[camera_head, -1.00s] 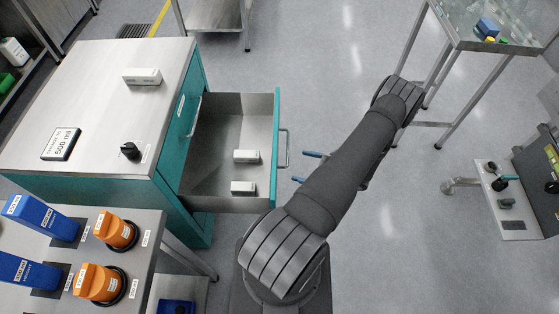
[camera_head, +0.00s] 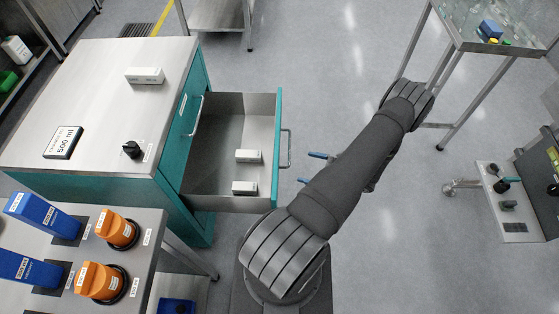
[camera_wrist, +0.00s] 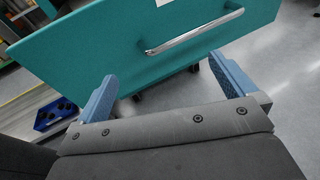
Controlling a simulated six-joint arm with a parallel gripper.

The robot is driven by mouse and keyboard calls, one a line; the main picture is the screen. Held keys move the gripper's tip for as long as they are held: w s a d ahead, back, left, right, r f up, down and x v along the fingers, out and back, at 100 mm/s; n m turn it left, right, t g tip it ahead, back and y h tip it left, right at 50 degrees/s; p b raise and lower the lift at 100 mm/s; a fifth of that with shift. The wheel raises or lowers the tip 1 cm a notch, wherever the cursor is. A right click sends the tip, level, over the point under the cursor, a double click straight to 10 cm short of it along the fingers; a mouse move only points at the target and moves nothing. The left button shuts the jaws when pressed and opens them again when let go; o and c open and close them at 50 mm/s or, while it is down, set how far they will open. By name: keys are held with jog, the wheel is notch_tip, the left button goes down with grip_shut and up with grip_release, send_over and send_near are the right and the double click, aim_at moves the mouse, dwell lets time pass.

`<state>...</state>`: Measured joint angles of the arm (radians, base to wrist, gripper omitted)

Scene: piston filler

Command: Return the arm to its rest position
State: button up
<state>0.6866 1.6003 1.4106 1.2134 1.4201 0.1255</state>
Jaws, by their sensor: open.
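My arm (camera_head: 345,190) stretches from its base at the bottom middle up to the right in the head view. My gripper (camera_wrist: 165,85) is open and empty in the wrist view, its two blue fingers wide apart. In the head view the blue fingertips (camera_head: 311,168) show partly beside the arm, right of the open drawer, and the rest is hidden behind the arm. The teal drawer front (camera_wrist: 110,50) with its metal handle (camera_wrist: 195,30) lies beyond the fingers in the wrist view. The fingers appear apart from the handle.
The open drawer (camera_head: 215,130) holds two white boxes (camera_head: 247,156). Another white box (camera_head: 144,75) and a 500 ml sign (camera_head: 63,142) are on the cabinet top. Orange knobs (camera_head: 117,229) and blue units (camera_head: 42,216) stand lower left. A glass-topped table (camera_head: 490,45) is upper right.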

jog(key=v, duration=0.8)
